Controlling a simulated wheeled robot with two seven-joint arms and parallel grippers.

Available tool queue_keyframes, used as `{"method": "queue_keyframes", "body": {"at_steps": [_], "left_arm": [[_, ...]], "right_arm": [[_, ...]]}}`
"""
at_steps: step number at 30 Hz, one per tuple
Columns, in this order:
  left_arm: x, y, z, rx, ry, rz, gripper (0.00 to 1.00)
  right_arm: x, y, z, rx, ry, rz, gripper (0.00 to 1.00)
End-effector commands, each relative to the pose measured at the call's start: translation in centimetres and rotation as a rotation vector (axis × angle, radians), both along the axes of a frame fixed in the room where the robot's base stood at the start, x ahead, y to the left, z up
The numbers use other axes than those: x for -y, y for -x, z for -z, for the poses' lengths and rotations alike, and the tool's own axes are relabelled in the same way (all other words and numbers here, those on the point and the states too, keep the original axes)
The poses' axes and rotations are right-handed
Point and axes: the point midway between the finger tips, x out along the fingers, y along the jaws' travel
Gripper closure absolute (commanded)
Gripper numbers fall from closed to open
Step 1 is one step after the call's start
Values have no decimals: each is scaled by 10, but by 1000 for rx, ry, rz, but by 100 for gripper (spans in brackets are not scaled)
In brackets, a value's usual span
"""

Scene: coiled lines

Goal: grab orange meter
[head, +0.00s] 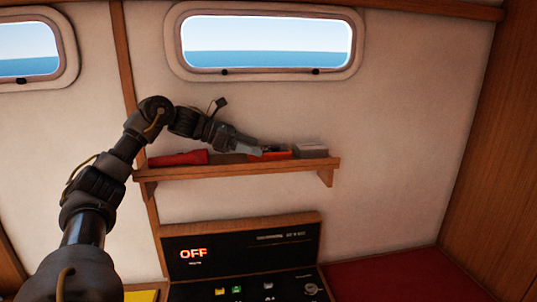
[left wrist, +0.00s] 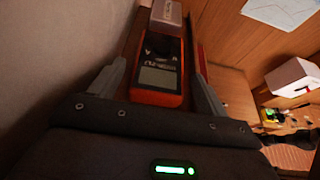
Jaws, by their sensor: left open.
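The orange meter (left wrist: 157,88) lies on the wooden shelf in the left wrist view, its dark face and grey display turned up. In the head view the orange meter (head: 277,154) shows as a low orange shape on the shelf, partly behind my gripper. My left gripper (head: 256,151) is open at the shelf, its tips close to the meter. In the left wrist view the fingers of my left gripper (left wrist: 160,80) stand on either side of the meter, with gaps that look clear. My right gripper is not in view.
On the wooden shelf (head: 240,170), a red item (head: 178,158) lies left of my gripper and a pale box (head: 311,151) sits right of the meter. Below is a black panel (head: 240,258) reading OFF. The wall and window (head: 266,40) rise behind.

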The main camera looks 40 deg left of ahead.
Motion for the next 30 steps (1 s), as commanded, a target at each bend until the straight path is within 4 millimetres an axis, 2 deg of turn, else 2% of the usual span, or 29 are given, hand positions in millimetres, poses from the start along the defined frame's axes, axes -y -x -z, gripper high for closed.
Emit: {"method": "queue_keyframes", "body": {"at_steps": [9, 19, 28, 30], "left_arm": [[26, -32, 16, -3, 0, 2, 24], [29, -37, 20, -1, 1, 0, 24], [29, -37, 20, -1, 1, 0, 63], [29, -37, 19, 1, 1, 0, 63]], "right_arm": [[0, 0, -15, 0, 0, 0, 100], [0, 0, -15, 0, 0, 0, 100], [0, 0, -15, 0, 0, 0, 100], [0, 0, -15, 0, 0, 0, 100]]}}
